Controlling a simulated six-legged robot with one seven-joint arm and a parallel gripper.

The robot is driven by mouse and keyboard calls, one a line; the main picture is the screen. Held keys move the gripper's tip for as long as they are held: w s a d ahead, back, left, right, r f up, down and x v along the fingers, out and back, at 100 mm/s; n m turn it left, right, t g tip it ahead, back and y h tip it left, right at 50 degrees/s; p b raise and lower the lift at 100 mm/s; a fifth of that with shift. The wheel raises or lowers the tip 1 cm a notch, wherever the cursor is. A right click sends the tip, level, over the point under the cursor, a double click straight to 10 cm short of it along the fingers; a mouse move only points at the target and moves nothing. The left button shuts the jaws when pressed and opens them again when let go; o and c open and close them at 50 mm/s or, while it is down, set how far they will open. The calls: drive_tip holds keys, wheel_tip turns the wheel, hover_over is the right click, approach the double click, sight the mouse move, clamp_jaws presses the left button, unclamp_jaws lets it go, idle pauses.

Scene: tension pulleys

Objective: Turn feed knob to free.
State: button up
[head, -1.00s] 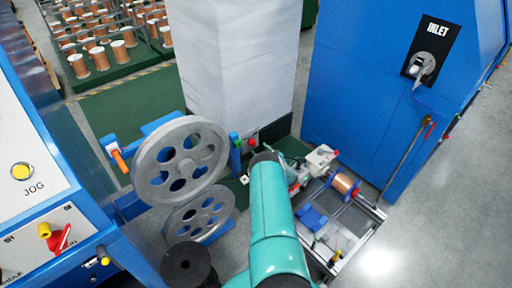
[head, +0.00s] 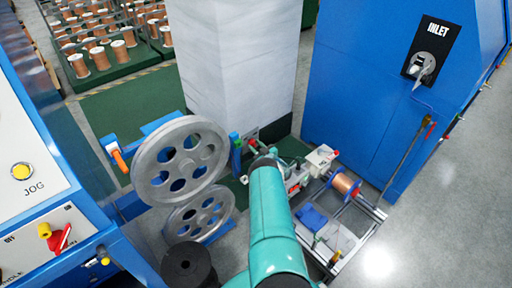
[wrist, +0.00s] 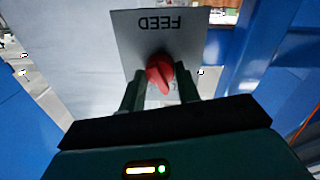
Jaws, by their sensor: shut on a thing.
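The red feed knob (wrist: 160,71) sits on a grey plate (wrist: 190,50) marked FEED, which appears upside down in the wrist view. The knob's pointer tapers toward the lower part of that view. My gripper (wrist: 160,88) has one finger on each side of the knob and is shut on it. Lettering below the knob is partly covered by the knob and fingers and cannot be read. In the head view the plate is small, at the foot of the white pillar (head: 235,70), and my teal arm hides most of the gripper.
Large grey pulleys (head: 180,160) stand left of my arm. A blue cabinet marked INLET (head: 365,100) stands at the right. A frame with a copper spool (head: 345,184) lies to the right of my arm. A blue control panel with a JOG button (head: 22,172) is at left.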

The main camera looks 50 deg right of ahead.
drive_tip(key=shift+n, duration=1.9)
drive_tip(key=o, duration=1)
drive_tip(key=shift+c, duration=0.2)
drive_tip(key=s+a, duration=0.2)
drive_tip(key=s, duration=1.1)
drive_tip(key=shift+s+a+f, duration=0.2)
drive_tip(key=shift+s, duration=0.15)
